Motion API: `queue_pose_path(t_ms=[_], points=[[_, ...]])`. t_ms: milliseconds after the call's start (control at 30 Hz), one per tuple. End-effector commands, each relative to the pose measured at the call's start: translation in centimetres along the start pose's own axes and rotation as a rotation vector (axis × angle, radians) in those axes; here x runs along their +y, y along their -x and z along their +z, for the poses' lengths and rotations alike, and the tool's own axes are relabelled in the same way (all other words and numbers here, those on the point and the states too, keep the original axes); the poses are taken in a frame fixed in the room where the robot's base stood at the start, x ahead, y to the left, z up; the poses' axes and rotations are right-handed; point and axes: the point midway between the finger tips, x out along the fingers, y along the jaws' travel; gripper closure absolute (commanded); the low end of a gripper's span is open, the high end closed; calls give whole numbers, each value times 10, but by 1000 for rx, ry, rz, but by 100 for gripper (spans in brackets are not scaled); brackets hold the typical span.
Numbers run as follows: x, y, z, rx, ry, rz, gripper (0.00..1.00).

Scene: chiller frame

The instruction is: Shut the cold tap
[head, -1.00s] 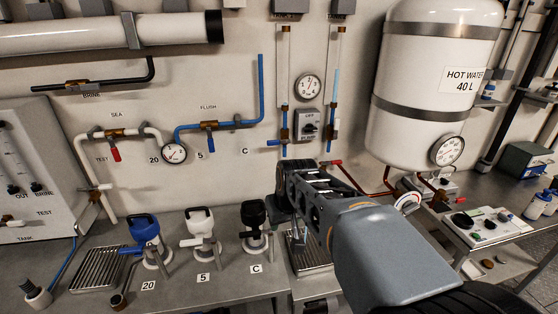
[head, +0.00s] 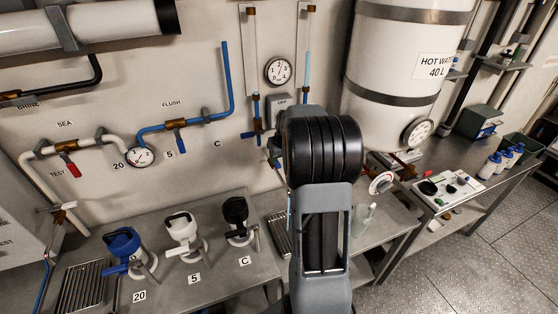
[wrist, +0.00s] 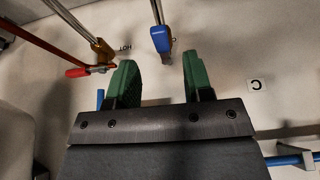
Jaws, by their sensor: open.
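In the wrist view, my gripper (wrist: 160,78) is open, with two green fingers apart and nothing between them. A blue-handled tap, which I take for the cold tap (wrist: 161,40), shows beyond the fingertips, roughly in line with the gap and apart from both fingers. Its handle is seen nearly end-on at the end of a thin pipe. A red-handled tap (wrist: 78,72) with a brass body lies left of the left finger. In the head view, my arm hides the gripper and most of this area.
Another blue lever (head: 249,135) is on the wall left of my arm. The hot water tank (head: 400,90) stands right of it, with a gauge (head: 416,132) below. Jugs, including a black one (head: 237,218), stand on the bench. A blue pipe (wrist: 290,160) runs near my gripper's right side.

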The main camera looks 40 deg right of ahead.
Motion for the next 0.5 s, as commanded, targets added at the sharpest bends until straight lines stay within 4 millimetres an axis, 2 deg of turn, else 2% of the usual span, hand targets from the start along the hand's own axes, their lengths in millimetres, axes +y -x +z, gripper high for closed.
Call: queue_pose_path(t_ms=[200, 500], points=[[0, -31, 0, -1, -2, 0, 53], [1, -50, 0, 0, -2, 1, 53]])
